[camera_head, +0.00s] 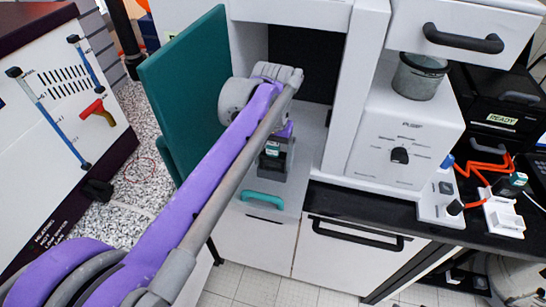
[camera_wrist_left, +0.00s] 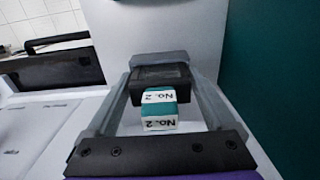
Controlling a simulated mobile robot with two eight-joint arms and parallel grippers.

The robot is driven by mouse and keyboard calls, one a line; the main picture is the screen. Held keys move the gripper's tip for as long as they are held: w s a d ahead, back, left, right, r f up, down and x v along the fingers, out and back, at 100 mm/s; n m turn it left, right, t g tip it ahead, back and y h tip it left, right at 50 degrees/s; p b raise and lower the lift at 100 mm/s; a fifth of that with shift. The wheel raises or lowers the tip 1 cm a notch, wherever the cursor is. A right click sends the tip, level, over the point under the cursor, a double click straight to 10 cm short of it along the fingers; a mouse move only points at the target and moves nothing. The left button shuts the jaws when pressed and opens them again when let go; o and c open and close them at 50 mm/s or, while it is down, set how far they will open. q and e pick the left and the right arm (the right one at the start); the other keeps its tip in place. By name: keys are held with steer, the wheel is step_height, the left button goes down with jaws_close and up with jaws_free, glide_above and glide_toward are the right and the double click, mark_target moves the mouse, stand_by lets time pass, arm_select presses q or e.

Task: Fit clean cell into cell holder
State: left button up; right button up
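In the left wrist view a small teal block with white "No. 2" labels (camera_wrist_left: 159,108) sits between the fingers of my left gripper (camera_wrist_left: 161,78), with a gap on each side. A dark grey block (camera_wrist_left: 160,73) lies just beyond it, between the fingertips. I cannot tell whether they touch it. In the head view the labelled block (camera_head: 271,149) shows at a dark grey stand (camera_head: 271,172) in a cabinet niche, under my left wrist. Which part is the clean cell and which the holder is not clear. My right gripper is not in view.
A teal door (camera_head: 186,85) stands open left of the niche. A teal handle (camera_head: 262,200) sits below the niche. Orange cables (camera_head: 488,172) lie at the right.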

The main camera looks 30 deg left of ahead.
arm_select(q)
steer(key=shift+o, duration=0.5)
step_height(320, 180, up, 11)
steer(key=shift+f+p, duration=0.1)
steer(key=shift+p, duration=0.35)
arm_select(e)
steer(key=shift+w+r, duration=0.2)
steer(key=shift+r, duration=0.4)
